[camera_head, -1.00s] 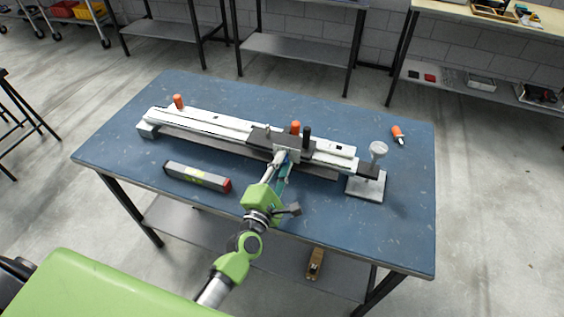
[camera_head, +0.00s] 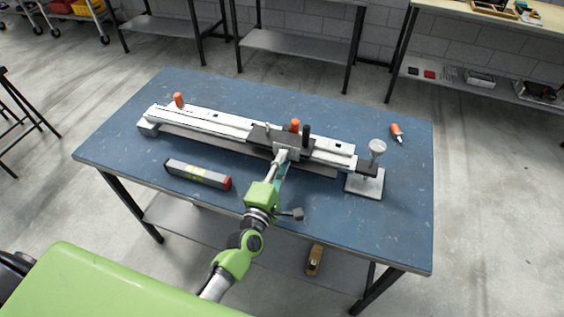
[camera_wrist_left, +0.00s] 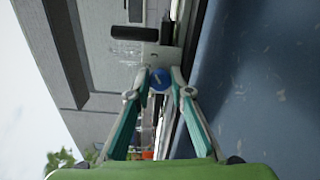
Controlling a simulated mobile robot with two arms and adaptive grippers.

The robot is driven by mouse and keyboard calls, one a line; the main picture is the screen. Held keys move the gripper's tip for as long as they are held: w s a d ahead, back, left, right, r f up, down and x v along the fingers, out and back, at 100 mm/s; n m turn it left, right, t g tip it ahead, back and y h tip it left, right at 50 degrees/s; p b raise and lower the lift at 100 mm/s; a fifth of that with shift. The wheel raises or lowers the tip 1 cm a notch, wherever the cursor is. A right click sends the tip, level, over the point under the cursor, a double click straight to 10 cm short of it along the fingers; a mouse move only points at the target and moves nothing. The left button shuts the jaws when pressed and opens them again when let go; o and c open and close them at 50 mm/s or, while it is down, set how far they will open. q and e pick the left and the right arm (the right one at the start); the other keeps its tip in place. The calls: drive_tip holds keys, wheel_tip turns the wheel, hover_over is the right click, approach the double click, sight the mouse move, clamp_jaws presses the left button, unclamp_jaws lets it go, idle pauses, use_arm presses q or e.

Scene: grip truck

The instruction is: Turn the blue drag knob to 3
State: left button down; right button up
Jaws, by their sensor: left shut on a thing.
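The blue drag knob (camera_wrist_left: 160,79) shows in the left wrist view as a round blue disc with a pale mark on its face, on the front plate of a carriage. My left gripper (camera_wrist_left: 161,90) has its fingertips on both sides of the knob and is shut on it. In the head view my left gripper (camera_head: 283,163) reaches the front of the carriage (camera_head: 286,143) on the long white rail (camera_head: 215,123). The knob is hidden there by the gripper. The numbers around the knob are too small to read. My right gripper is not in view.
The rail lies on a blue workbench (camera_head: 120,159). A grey box-shaped bar with a red end (camera_head: 198,174) lies in front of it. An orange-handled tool (camera_head: 397,132) lies at the far right.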

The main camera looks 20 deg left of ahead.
use_arm(q)
drive_tip(key=c, duration=1.8)
unclamp_jaws()
drive_tip(key=shift+c, duration=0.2)
drive_tip(key=shift+s+f, duration=0.1)
drive_tip(key=shift+s, duration=0.25)
drive_tip(key=s, duration=0.7)
drive_tip(key=shift+s+a, duration=0.1)
drive_tip(key=shift+s, duration=0.1)
